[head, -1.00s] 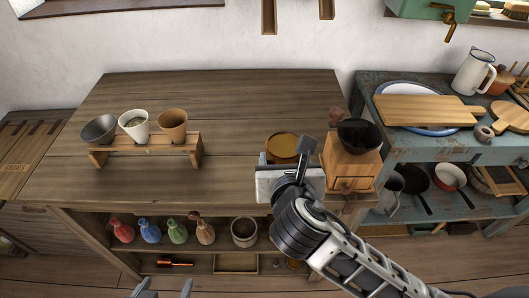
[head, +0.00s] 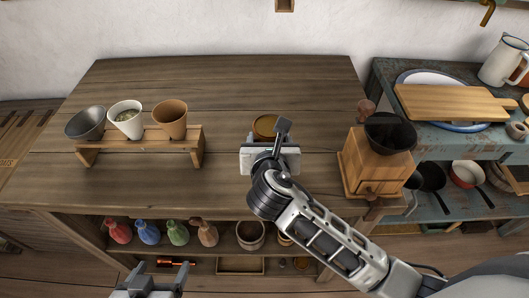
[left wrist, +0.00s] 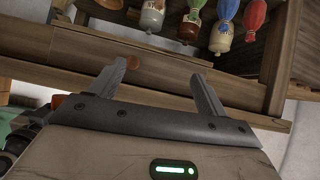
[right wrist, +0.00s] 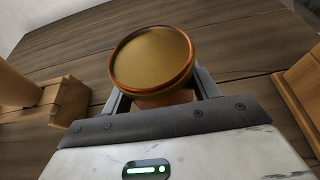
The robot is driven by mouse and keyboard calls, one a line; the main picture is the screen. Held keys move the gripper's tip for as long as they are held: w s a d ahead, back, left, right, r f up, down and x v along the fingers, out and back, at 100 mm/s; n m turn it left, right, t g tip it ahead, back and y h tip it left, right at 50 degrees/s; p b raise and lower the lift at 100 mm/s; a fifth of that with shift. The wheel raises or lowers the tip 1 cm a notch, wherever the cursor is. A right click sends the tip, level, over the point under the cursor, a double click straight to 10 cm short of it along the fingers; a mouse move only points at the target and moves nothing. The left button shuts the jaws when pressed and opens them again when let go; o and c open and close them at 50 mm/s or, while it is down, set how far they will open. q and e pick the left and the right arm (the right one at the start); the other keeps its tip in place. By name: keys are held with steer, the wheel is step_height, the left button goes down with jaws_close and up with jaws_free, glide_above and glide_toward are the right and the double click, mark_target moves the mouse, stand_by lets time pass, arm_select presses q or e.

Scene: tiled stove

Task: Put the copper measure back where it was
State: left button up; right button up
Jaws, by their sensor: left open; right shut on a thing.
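The copper measure (right wrist: 152,60), a round copper-coloured cup with a flat golden-brown top, is between the fingers of my right gripper (right wrist: 160,92), which is shut on it. In the head view the measure (head: 265,126) shows behind my right gripper (head: 268,150), over the middle of the wooden table (head: 240,85). It looks about upright; whether its base touches the table is hidden. My left gripper (head: 158,270) is open and empty, low in front of the table's lower shelves. The left wrist view shows its open fingers (left wrist: 158,72) too.
A small wooden rack (head: 140,140) at the left holds a grey, a white and a brown cup. A wooden grinder (head: 375,165) stands at the table's right end. Coloured bottles (head: 178,232) and a copper-coloured object (head: 172,263) are below. The tabletop between rack and grinder is mostly clear.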

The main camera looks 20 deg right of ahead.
steer(key=f+b, duration=0.2)
steer(key=b, duration=0.1)
steer(key=f+b, duration=0.1)
steer(key=b, duration=0.1)
steer(key=shift+w+f, duration=0.2)
steer(key=shift+w, duration=0.1)
steer(key=shift+f+b, duration=0.25)
steer(key=shift+b, duration=0.45)
arm_select(q)
steer(key=shift+w+d+f+n+t+h, duration=0.15)
steer(key=shift+w+d+f+n, duration=0.1)
steer(key=shift+f, duration=0.4)
steer(key=shift+w+d+f+n+t+h, duration=0.15)
steer(key=shift+d+f, duration=0.1)
steer(key=shift+f, duration=0.35)
steer(key=shift+r, duration=0.1)
arm_select(e)
steer(key=shift+r, duration=0.15)
steer(key=o, duration=1.2)
steer(key=shift+f, duration=0.2)
